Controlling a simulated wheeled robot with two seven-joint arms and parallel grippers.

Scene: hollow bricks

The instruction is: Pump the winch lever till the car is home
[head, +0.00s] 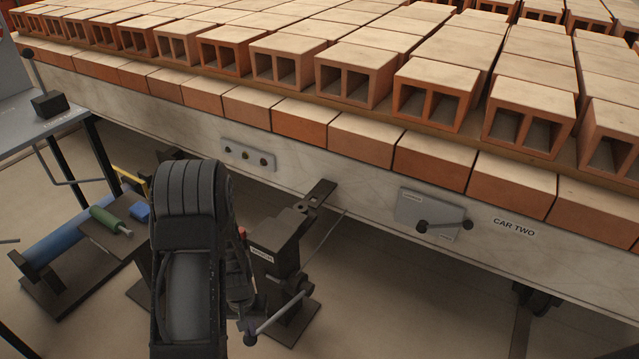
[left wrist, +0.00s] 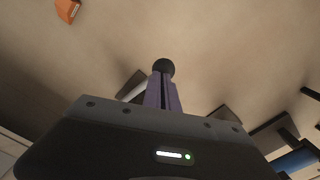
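The dark winch (head: 272,250), with a label on its housing, stands on the floor beside the car. Its grey lever (head: 280,314) slants down to the left and ends in a black ball knob (head: 249,339). My left gripper (head: 244,322) points down just above the knob, partly hidden by my arm. In the left wrist view its purple fingers (left wrist: 163,92) are close together, and the knob (left wrist: 163,67) shows at their tips. I cannot tell if they touch it. The car (head: 350,185), marked CAR TWO, carries rows of hollow bricks (head: 435,88). My right gripper is not visible.
A plate with a small black handle (head: 435,213) is on the car's side, right of the winch. At left are a grey table (head: 22,122) with a black lever box (head: 49,104), and a blue cylinder (head: 58,245) on the floor. The floor at front right is clear.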

